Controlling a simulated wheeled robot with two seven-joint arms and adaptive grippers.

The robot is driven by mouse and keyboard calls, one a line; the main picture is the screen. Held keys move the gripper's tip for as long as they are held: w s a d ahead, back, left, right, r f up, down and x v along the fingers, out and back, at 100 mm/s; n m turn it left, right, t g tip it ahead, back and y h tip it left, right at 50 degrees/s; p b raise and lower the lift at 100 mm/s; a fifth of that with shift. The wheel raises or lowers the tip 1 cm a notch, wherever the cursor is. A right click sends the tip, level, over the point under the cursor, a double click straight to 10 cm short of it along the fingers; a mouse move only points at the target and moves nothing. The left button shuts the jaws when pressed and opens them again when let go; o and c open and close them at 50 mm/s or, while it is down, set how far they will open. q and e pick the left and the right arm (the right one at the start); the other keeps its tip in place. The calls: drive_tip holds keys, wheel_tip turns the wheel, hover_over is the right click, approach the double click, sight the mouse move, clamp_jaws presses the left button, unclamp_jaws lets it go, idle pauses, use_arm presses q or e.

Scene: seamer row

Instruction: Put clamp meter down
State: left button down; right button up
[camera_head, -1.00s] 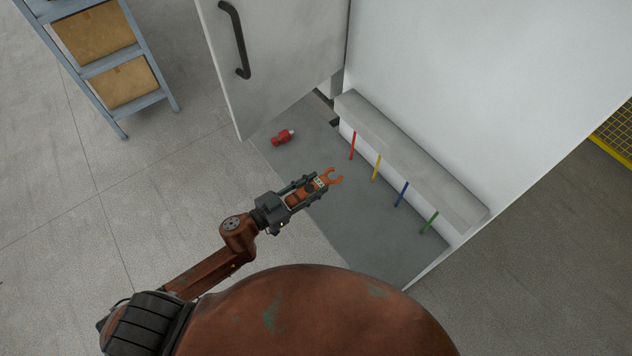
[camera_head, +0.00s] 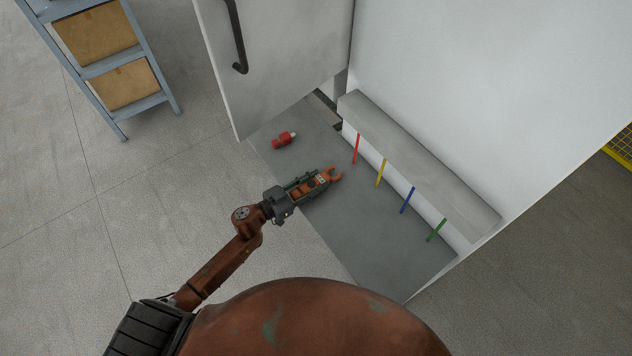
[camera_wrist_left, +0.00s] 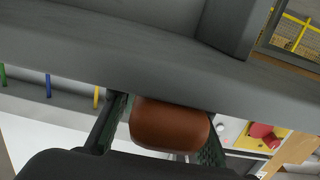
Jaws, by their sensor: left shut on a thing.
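The clamp meter (camera_head: 322,180) is orange with a dark face and an open-looking hooked jaw at its far end. My left gripper (camera_head: 312,185) is shut on it, over the grey shelf surface (camera_head: 375,240) in front of the white cabinet. I cannot tell whether the meter touches that surface. In the left wrist view the meter's orange-brown end (camera_wrist_left: 170,124) sits between the two dark fingers. My right gripper is not in view.
A red cylindrical item (camera_head: 284,140) lies on the shelf near the open cabinet door (camera_head: 280,60). Red, yellow, blue and green rods (camera_head: 407,199) stick out from a grey ledge (camera_head: 420,160). Grey surface around the meter is clear. A blue rack (camera_head: 125,70) with boxes stands at upper left.

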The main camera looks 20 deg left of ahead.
use_arm(q)
drive_tip(key=shift+r, duration=0.15)
drive_tip(key=shift+f, duration=0.2)
drive_tip(key=c, duration=1.4)
unclamp_jaws()
